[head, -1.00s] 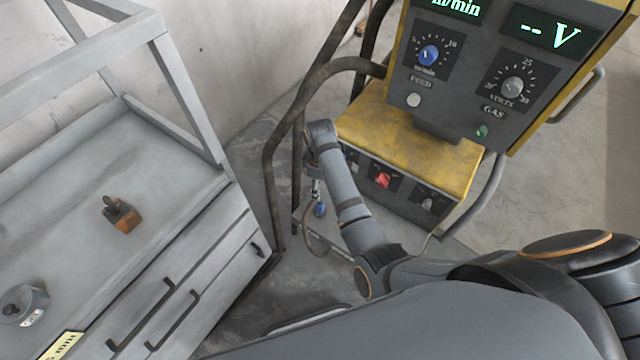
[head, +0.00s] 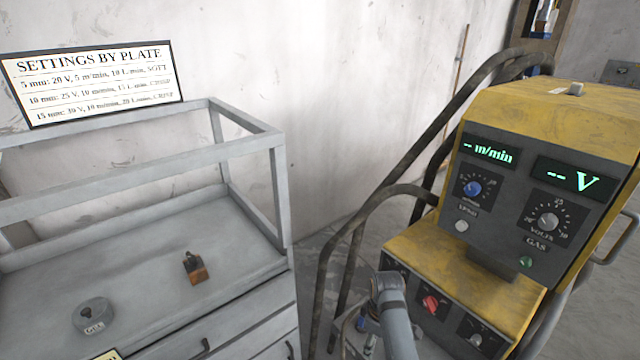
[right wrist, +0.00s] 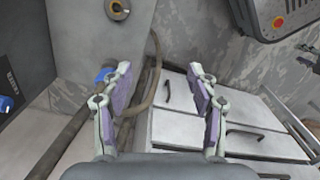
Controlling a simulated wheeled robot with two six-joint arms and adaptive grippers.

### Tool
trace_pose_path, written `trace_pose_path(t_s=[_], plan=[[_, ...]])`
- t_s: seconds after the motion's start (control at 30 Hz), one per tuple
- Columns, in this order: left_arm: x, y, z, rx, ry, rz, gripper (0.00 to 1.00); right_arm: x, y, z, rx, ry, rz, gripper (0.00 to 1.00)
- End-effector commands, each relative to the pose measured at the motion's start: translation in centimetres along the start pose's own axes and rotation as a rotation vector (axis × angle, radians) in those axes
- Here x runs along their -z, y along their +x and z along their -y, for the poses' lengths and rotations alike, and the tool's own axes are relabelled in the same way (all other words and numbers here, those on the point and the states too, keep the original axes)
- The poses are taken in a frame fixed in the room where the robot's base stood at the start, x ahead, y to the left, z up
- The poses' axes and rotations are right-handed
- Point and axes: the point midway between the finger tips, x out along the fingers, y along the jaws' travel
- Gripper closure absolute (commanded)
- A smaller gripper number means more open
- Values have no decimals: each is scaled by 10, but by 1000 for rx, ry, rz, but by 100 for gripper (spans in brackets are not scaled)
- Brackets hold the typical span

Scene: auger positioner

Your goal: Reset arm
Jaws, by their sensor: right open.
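My right arm comes up from the bottom edge in the head view, in front of the yellow and grey welding machine (head: 495,255). My right gripper (head: 369,340) hangs at its end beside the machine's left side, small and partly hidden by the arm. In the right wrist view the right gripper (right wrist: 160,72) has its two fingers wide apart, with nothing between them. A blue part (right wrist: 103,75) with a hose shows behind the left finger; I cannot tell whether they touch. My left gripper is in neither view.
A grey bench (head: 130,255) with a frame and drawers stands at left, bearing a small orange-brown block (head: 195,268) and a round grey weight (head: 93,315). A settings sign (head: 95,83) is above it. Dark bent tubes (head: 335,235) rise between bench and machine.

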Motion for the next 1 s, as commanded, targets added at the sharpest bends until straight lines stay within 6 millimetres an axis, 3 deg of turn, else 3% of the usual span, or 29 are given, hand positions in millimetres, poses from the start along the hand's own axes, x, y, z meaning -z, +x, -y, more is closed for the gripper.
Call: trace_pose_path(t_s=[0.17, 0.37, 0.57, 0.67, 0.77, 0.8, 0.9, 1.0], plan=[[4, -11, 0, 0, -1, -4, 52, -13, 35, 6, -6, 66, 3, 40], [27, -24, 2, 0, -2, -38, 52, -36, 88, 21, -19, 170, 1, 40], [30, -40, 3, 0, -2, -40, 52, -77, 147, 50, -33, 303, -6, 40], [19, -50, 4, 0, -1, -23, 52, -109, 180, 75, -38, 391, -8, 40], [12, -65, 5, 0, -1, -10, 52, -160, 215, 113, -47, 511, -11, 40], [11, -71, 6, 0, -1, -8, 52, -185, 228, 132, -53, 567, -13, 40], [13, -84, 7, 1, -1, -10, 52, -247, 251, 178, -72, 704, -25, 40], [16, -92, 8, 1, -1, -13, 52, -298, 260, 214, -91, 809, -36, 40]])
